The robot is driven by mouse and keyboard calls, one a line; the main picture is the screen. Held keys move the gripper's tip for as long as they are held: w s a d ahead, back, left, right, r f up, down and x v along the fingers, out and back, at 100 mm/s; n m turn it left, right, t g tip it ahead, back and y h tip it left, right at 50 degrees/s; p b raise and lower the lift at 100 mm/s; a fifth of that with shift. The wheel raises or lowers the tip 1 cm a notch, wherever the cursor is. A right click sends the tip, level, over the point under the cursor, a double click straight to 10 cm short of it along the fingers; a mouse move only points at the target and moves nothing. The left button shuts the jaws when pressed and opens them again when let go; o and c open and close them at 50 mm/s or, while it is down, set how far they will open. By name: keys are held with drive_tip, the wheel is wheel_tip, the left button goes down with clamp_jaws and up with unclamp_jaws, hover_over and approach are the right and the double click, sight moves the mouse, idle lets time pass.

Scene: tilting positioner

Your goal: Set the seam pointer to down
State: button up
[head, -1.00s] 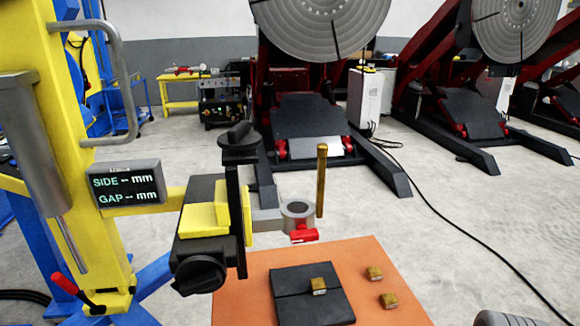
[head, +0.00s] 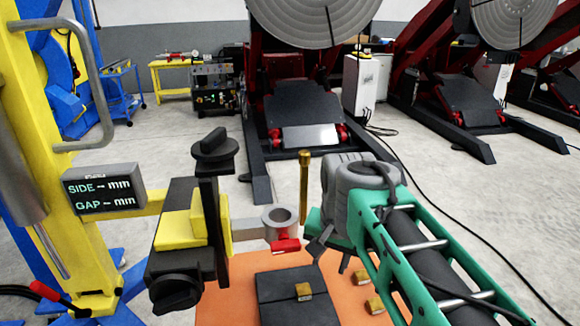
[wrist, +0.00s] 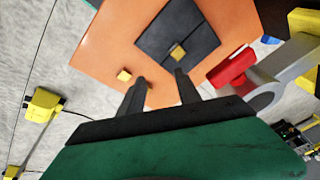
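The brass rod (head: 304,187), which looks like the seam pointer, stands upright beside a grey ring holder (head: 278,217) with a red lever (head: 286,245). The holder sticks out from the black and yellow slide unit (head: 196,228). My gripper (head: 330,262) is just right of the holder and lever, apart from the rod, pointing downward. In the wrist view its two fingers (wrist: 160,76) are apart with nothing between them. The red lever (wrist: 231,68) and the ring holder (wrist: 258,97) show to their right there. The rod does not clearly show in the wrist view.
An orange table (head: 226,300) lies below, with a dark two-part plate (head: 285,290) and several small brass blocks, one (head: 304,291) on the plate. A yellow column (head: 70,190) with a display (head: 104,188) reading SIDE and GAP stands left. Positioners stand behind.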

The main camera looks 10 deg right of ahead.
sight(303, 151)
drive_tip(key=w+a+r+m+g+p, duration=0.1)
drive_tip(key=w+r+m+p, duration=0.2)
drive_tip(key=r, duration=0.3)
drive_tip(key=w+r+m+g+p, duration=0.1)
drive_tip(key=w+r+m+p, duration=0.2)
drive_tip(key=r, duration=0.4)
drive_tip(key=w+a+r+m+p, duration=0.1)
drive_tip(key=w+r+m+p, duration=0.2)
drive_tip(key=w+r+m, duration=0.2)
drive_tip(key=shift+w+a+r+g, duration=0.15)
drive_tip(key=shift+w+r+g, duration=0.05)
drive_tip(key=shift+w+r, duration=0.3)
drive_tip(key=shift+w+a+r+g, duration=0.15)
drive_tip(key=shift+w+r+g, duration=0.05)
drive_tip(key=shift+w+r, duration=0.3)
drive_tip(key=shift+a+f, duration=0.2)
drive_tip(key=shift+f, duration=0.1)
wheel_tip(303, 151, down, 2)
drive_tip(key=shift+s+d+f, duration=0.1)
drive_tip(key=shift+f, duration=1.2)
wheel_tip(303, 151, down, 3)
drive_tip(key=shift+b, duration=1.2)
